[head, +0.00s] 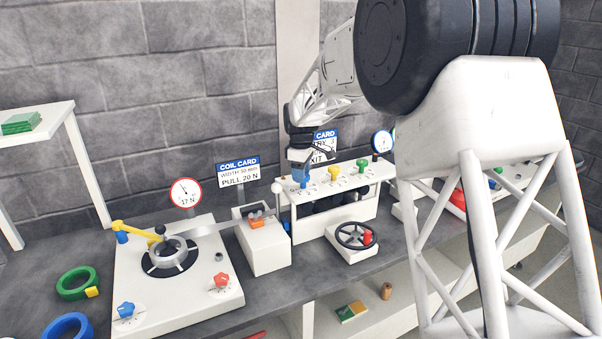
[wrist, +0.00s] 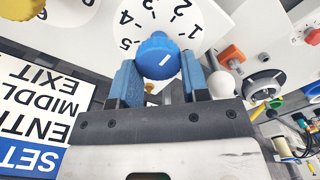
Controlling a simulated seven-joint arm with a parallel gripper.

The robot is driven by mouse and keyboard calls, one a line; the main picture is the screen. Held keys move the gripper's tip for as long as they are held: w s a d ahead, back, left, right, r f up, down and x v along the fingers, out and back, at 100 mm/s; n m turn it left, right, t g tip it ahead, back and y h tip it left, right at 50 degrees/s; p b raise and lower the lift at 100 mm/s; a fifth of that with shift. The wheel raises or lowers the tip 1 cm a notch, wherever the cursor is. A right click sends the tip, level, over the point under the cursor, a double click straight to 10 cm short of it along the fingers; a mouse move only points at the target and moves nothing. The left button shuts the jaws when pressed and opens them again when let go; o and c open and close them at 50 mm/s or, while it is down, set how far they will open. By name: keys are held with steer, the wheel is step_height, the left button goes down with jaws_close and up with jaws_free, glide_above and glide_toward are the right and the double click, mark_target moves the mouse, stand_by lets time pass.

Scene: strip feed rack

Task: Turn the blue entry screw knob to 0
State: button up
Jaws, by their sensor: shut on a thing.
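The blue entry screw knob (wrist: 158,52) sits between the two blue fingers of my gripper (wrist: 160,72), which is shut on it. A short white mark shows on the knob's face. Behind it is a white dial (wrist: 185,30) with the numbers 1 to 5 partly in view; I cannot see a 0, and I cannot tell which number the mark points to. In the head view my gripper (head: 301,170) reaches down to the left end of the white rack (head: 350,207), and its fingers mostly hide the knob there.
Yellow (head: 334,174) and green (head: 362,164) knobs stand right of the gripper along the rack top. A set card (head: 325,142) stands behind it. A handwheel (head: 356,236) is in front, and a white block with an orange part (head: 263,243) is at left.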

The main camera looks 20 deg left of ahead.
steer(key=shift+m, duration=0.4)
steer(key=m, duration=0.3)
steer(key=shift+w, duration=0.15)
steer(key=m, duration=0.5)
steer(key=shift+w+d, duration=0.1)
steer(key=m, duration=0.4)
steer(key=shift+w+d+m, duration=0.1)
steer(key=shift+d+m, duration=0.05)
steer(key=shift+m, duration=0.15)
steer(key=m, duration=0.4)
steer(key=shift+d+m, duration=0.15)
steer(key=shift+m, duration=0.15)
steer(key=o, duration=0.9)
steer(key=shift+r, duration=0.1)
